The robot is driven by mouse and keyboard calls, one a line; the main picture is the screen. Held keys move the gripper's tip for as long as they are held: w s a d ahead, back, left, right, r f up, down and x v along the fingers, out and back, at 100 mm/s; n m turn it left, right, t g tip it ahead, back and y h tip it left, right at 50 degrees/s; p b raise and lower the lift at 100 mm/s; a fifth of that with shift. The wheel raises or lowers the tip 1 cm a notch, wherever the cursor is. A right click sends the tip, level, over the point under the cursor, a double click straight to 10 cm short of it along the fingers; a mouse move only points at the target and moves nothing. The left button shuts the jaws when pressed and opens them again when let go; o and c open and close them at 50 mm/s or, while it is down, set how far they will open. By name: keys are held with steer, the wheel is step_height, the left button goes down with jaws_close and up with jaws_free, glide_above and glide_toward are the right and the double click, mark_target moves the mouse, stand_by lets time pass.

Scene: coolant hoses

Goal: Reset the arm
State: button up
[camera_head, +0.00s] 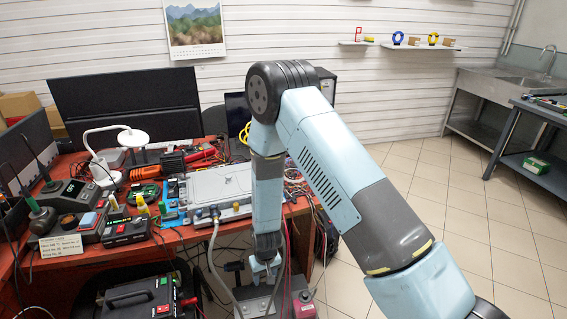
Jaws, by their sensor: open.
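My arm, light blue and dark grey, rises from the lower right, bends at its elbow high in the middle, and its forearm hangs down at the front edge of the red workbench (95,262). My gripper (262,278) is at the lower end, pointing down, open, and small in this view. It is just above or in front of a grey box (257,301) below the bench edge; I cannot tell whether they touch. I see nothing held between the fingers. The forearm hides part of the bench and the cables behind it.
A silver case (222,184) with hoses or cables at its front lies on the bench. Black instruments (127,231), a white lamp (100,165) and dark panels crowd the left. Red and grey cables hang near my gripper. The tiled floor (430,185) at right is clear up to the sink (515,82).

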steer(key=w+d+r+m+t, duration=0.15)
steer(key=d+r, duration=0.25)
steer(key=r, duration=0.8)
steer(key=w+d+r+y, duration=0.15)
steer(key=d+r, duration=0.25)
steer(key=r, duration=0.8)
steer(key=w+d+r+m+t, duration=0.15)
steer(key=d+r, duration=0.25)
steer(key=r, duration=0.7)
steer(key=s+d+r+m+t+h, duration=0.2)
steer(key=s+d+r, duration=1.6)
steer(key=s+r, duration=0.4)
